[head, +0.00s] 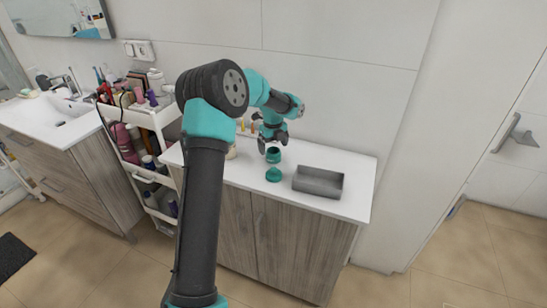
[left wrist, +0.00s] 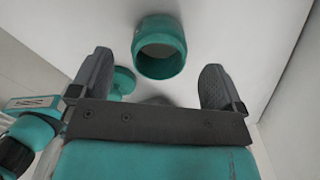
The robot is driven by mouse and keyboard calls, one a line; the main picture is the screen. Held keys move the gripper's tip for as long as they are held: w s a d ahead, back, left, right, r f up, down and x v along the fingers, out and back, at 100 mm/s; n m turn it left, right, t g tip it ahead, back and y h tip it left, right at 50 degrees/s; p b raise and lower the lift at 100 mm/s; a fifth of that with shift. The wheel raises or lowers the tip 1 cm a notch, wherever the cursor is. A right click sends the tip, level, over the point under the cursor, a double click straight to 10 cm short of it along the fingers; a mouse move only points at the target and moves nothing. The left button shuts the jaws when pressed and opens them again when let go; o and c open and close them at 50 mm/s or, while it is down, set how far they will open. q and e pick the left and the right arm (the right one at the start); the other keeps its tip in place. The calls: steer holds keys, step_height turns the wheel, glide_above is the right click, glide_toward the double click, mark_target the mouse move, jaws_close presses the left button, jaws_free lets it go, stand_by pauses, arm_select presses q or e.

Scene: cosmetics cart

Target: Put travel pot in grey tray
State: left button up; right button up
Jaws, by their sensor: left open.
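A teal cylindrical pot (head: 273,156), which I take to be the travel pot, stands on the white counter. A smaller teal piece (head: 273,175), perhaps a lid, lies in front of it. The grey tray (head: 316,189) sits to their right. My left gripper (head: 274,145) is open and empty, close above the pot. In the left wrist view the pot (left wrist: 161,61) shows a round hollow end. It lies beyond the open fingers (left wrist: 157,88), between their lines and apart from both. The smaller teal piece (left wrist: 123,81) is near the left finger. My right gripper is out of view.
The white counter (head: 345,163) has free room behind and right of the tray. A white cart (head: 152,120) crowded with bottles stands at the left, beside a sink (head: 60,112). Small items, partly hidden by my arm, stand on the counter left of the gripper.

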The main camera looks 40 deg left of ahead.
arm_select(q)
step_height(320, 180, down, 4)
steer(key=shift+d+f, duration=0.15)
steer(key=shift+f, duration=0.1)
stand_by(0.4)
steer(key=c, duration=1.2)
steer(key=shift+o, duration=0.2)
steer(key=shift+r, duration=0.15)
step_height(320, 180, up, 10)
